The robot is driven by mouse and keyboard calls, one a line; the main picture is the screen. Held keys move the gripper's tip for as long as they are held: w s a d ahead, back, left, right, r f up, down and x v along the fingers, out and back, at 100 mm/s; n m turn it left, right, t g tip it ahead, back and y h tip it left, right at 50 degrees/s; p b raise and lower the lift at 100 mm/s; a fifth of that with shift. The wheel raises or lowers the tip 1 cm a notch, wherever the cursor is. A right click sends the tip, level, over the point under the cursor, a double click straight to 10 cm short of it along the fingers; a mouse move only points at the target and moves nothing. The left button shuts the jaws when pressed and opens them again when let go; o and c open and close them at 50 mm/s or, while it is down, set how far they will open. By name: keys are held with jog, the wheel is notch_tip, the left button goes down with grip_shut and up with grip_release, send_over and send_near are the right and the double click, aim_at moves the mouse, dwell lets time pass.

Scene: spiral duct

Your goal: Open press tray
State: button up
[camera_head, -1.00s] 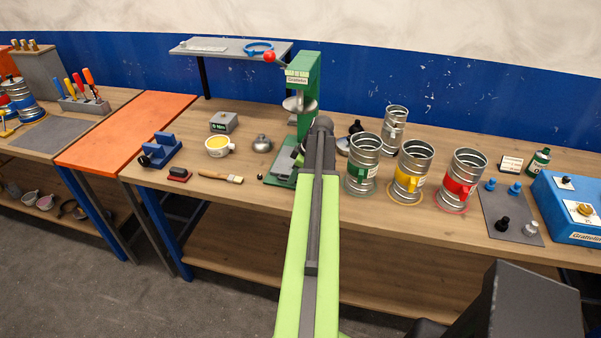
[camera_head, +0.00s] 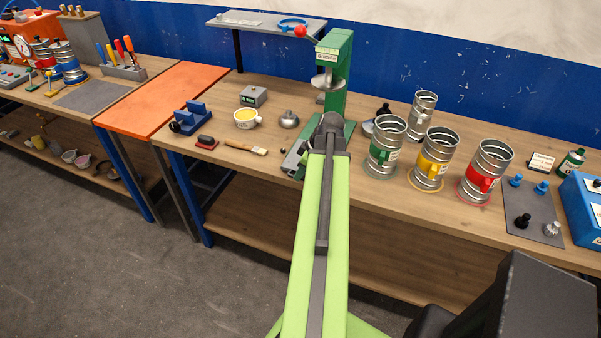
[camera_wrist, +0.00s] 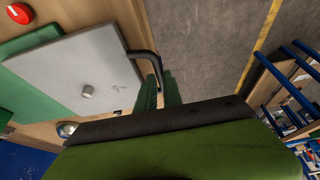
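The green press (camera_head: 337,75) stands at the back of the wooden bench, with a red-ball lever and a round metal plate. Its low base is partly hidden behind my arm. In the wrist view the press tray (camera_wrist: 70,65) is a flat grey plate with a small round knob, beside a green surface. A dark curved handle (camera_wrist: 147,58) projects from its edge. My gripper (camera_wrist: 161,90) has its two green ridged fingers at the handle, which runs down between them. Whether they are closed tight on it is unclear. The head view hides the fingers behind the arm.
Three ribbed metal cylinders with green (camera_head: 386,145), yellow (camera_head: 433,158) and red (camera_head: 486,170) labels stand to the right. A cup (camera_head: 246,119), a brush (camera_head: 247,147) and a blue holder (camera_head: 191,117) lie to the left. Open floor lies in front of the bench.

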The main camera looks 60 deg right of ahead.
jog(key=o, duration=0.5)
jog(key=shift+s+d, duration=0.15)
jog(key=shift+s, duration=0.2)
jog(key=shift+c, duration=0.2)
jog(key=shift+w, duration=0.15)
jog(key=shift+r, duration=0.2)
jog(key=p+v, duration=1.6)
jog(key=v, duration=0.1)
